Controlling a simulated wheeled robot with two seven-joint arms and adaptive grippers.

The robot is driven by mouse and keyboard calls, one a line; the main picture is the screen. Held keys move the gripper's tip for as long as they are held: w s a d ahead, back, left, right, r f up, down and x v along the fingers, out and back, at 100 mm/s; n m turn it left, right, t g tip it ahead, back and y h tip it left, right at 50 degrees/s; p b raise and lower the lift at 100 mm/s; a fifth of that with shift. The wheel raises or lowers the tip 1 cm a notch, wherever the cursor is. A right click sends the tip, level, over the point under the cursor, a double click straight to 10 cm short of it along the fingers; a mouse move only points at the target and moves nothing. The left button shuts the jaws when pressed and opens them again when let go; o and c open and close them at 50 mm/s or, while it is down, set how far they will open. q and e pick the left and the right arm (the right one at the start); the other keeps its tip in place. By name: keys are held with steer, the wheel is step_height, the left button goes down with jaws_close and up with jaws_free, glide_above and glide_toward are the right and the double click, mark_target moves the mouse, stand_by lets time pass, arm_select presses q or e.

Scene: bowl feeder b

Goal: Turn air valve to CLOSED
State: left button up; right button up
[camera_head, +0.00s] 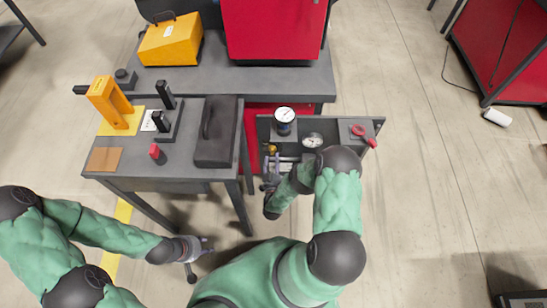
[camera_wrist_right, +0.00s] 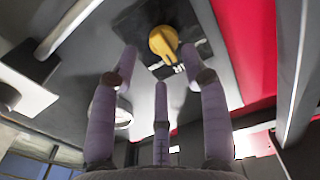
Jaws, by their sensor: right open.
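In the head view the yellow knob (camera_head: 272,149) is small, on the grey panel of the right bench. My right gripper (camera_head: 271,180) is just in front of this panel. In the wrist view its three fingers (camera_wrist_right: 160,65) are spread, empty, and point toward the knob, which appears beyond the fingertips. Contact is not visible. The label's text is unreadable. My left gripper (camera_head: 203,246) hangs low over the floor, away from the bench; its finger opening is unclear.
A grey table (camera_head: 130,185) on the left carries an orange frame (camera_head: 108,98) and a dark block (camera_head: 214,148).

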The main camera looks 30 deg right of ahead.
mark_target(272, 150)
steer(key=x, duration=0.3)
steer(key=shift+w+b, duration=0.1)
steer(key=shift+b, duration=0.2)
jaws_close()
steer(key=shift+n, duration=0.4)
steer(key=n, duration=0.8)
steer(key=shift+a+r, duration=0.1)
steer(key=shift+r, duration=0.05)
steer(key=shift+n, duration=0.3)
